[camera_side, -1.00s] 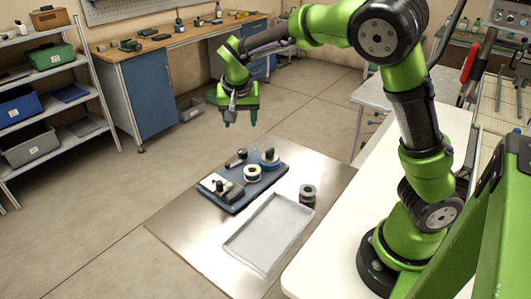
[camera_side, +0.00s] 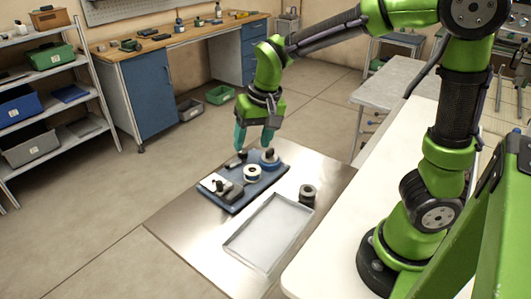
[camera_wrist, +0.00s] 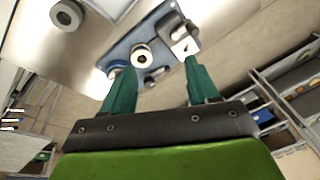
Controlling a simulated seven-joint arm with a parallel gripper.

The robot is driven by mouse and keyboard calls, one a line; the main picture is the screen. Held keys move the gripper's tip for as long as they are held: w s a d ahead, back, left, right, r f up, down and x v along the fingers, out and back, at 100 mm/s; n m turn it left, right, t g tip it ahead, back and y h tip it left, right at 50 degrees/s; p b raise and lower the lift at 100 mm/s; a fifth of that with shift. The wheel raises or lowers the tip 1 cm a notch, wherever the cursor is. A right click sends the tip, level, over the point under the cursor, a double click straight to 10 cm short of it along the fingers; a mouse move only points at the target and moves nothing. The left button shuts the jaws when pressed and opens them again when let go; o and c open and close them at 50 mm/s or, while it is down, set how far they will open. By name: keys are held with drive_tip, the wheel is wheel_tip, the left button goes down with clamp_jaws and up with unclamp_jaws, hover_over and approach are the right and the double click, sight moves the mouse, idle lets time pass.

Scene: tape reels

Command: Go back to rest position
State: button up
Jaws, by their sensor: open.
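My gripper (camera_side: 253,148) is open, with nothing visible between its teal fingers. It points down just above the far end of the blue board; its fingers also show in the wrist view (camera_wrist: 154,68). On the board (camera_side: 240,208) stand a white-faced reel (camera_side: 252,174) and a blue reel (camera_side: 270,160), close below the fingertips in the side view. The white-faced reel (camera_wrist: 141,56) and blue reel (camera_wrist: 117,67) also show in the wrist view. A dark grey reel (camera_side: 307,195) stands alone right of the board.
A dark device on a white base (camera_side: 213,183) sits at the board's near left end. A small dark object (camera_side: 234,160) lies at its far left. An empty pale tray (camera_side: 236,245) lies in front on the metal sheet (camera_side: 185,228). The white table (camera_side: 330,250) is right.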

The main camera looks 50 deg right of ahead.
drive_tip(key=s+r+n+t+y, duration=0.1)
drive_tip(key=s+r+t, duration=0.3)
drive_tip(key=s, duration=0.9)
wheel_tip(320, 180, up, 3)
drive_tip(key=shift+s+a+n, duration=0.35)
drive_tip(key=shift+a+n, duration=0.05)
